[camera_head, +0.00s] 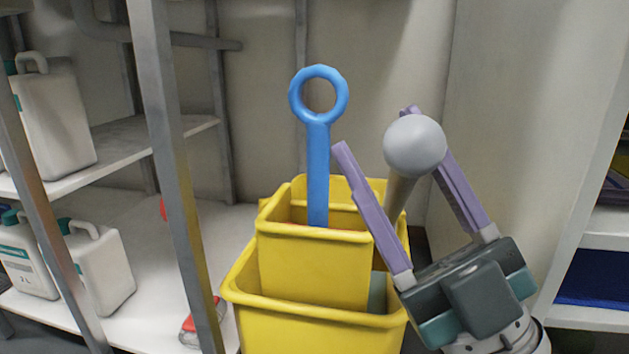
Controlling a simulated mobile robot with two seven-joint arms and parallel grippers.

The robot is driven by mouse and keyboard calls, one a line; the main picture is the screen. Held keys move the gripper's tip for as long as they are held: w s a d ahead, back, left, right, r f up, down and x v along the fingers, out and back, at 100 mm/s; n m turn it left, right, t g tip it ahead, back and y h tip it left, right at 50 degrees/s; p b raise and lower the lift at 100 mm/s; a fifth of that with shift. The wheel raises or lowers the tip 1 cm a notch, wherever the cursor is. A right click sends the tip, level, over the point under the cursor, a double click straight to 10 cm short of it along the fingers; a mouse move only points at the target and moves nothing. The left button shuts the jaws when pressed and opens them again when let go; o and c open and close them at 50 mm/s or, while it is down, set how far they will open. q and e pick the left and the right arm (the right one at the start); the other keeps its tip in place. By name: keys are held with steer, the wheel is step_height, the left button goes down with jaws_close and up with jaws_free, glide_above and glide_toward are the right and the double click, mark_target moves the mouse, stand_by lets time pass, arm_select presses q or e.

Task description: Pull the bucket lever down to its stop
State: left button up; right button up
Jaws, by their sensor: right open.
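The yellow bucket (310,318) stands on the floor, with a smaller yellow upper part (310,262) set in its top. A lever with a round grey knob (415,146) rises at the bucket's right side. Its tan shaft (397,192) leans slightly and its lower end is hidden behind my gripper's left finger. My right gripper (374,129) is open, its two purple fingers pointing up and to the left. The knob and shaft appear between the fingers, the knob covering part of the right finger; I cannot tell whether they touch. My left gripper is not in view.
A blue handle with a ring top (318,165) stands upright in the bucket's upper part. White canisters (100,268) sit on shelves at the left, behind grey posts (172,150). A red-topped item (203,320) lies left of the bucket. Shelves (608,225) stand at the right.

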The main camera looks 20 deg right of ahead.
steer(key=v, duration=0.9)
steer(key=shift+a, duration=0.2)
stand_by(0.5)
